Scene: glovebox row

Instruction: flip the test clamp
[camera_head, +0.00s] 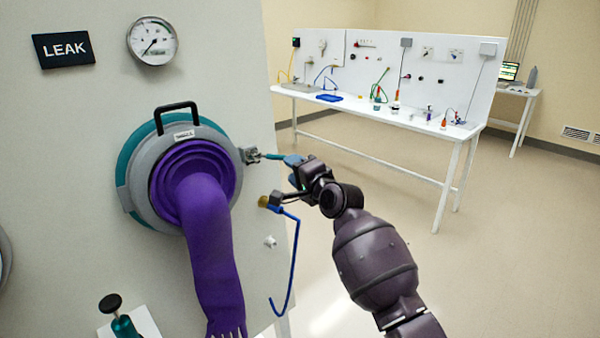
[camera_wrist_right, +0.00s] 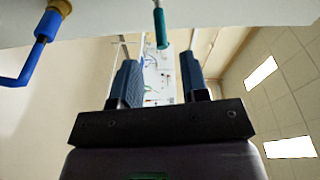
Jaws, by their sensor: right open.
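The test clamp (camera_head: 251,155) is a small grey metal piece on the right side of the round glove port ring. Its teal handle (camera_head: 273,156) sticks out to the right, toward my right gripper (camera_head: 293,163). In the right wrist view the teal handle (camera_wrist_right: 160,28) hangs in from the top edge, its tip in line with the gap between my blue fingers (camera_wrist_right: 160,78). The fingers are apart and empty; whether the tip reaches between them I cannot tell. The clamp's body is out of the wrist view. My left gripper is not in view.
A brass fitting with a blue hose (camera_head: 291,262) hangs just below the handle, close to my right gripper. A purple glove (camera_head: 212,250) hangs from the port, under a black handle (camera_head: 175,108). A white workbench (camera_head: 400,117) stands well behind, with open floor before it.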

